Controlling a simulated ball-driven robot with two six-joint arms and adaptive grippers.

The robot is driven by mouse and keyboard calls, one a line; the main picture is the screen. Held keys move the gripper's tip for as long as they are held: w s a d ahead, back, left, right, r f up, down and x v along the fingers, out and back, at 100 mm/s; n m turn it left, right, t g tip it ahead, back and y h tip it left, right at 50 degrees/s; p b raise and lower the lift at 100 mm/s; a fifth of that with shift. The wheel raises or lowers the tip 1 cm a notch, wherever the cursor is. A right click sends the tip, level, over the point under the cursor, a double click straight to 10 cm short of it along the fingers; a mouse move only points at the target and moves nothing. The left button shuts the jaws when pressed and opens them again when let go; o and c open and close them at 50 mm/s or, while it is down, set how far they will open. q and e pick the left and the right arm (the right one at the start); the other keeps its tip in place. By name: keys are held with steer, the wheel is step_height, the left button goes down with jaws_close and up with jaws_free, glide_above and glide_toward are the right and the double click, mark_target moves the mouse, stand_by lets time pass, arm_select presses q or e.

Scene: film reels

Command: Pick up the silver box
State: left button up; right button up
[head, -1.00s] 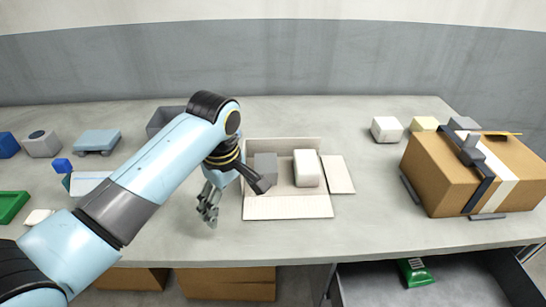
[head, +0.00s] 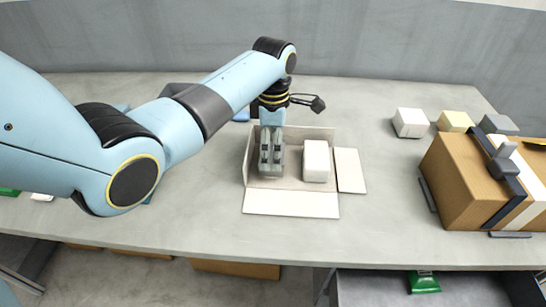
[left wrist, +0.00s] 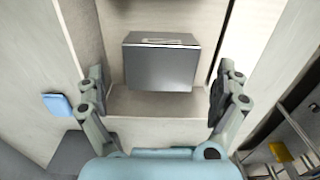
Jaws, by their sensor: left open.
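The silver box (left wrist: 160,66) lies in an open white carton (head: 290,202), seen in the left wrist view between and a little beyond my open fingers. In the head view it is mostly or wholly hidden behind my left gripper (head: 270,158). The left gripper points down over the carton's left half, with its fingers apart; the wrist view shows the two fingers (left wrist: 162,88) on either side of the box's near end with nothing between the pads. My right gripper is not in view.
A white block (head: 316,160) stands in the carton, right of my gripper. The carton's flaps lie open in front and at right. A taped brown box (head: 465,180) sits at right, with small blocks (head: 409,122) behind it. The table between is clear.

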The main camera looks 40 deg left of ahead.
mark_target(272, 152)
arm_select(q)
steer(key=shift+f, duration=1.55)
steer(key=c, duration=1.2)
steer(key=shift+r, duration=0.1)
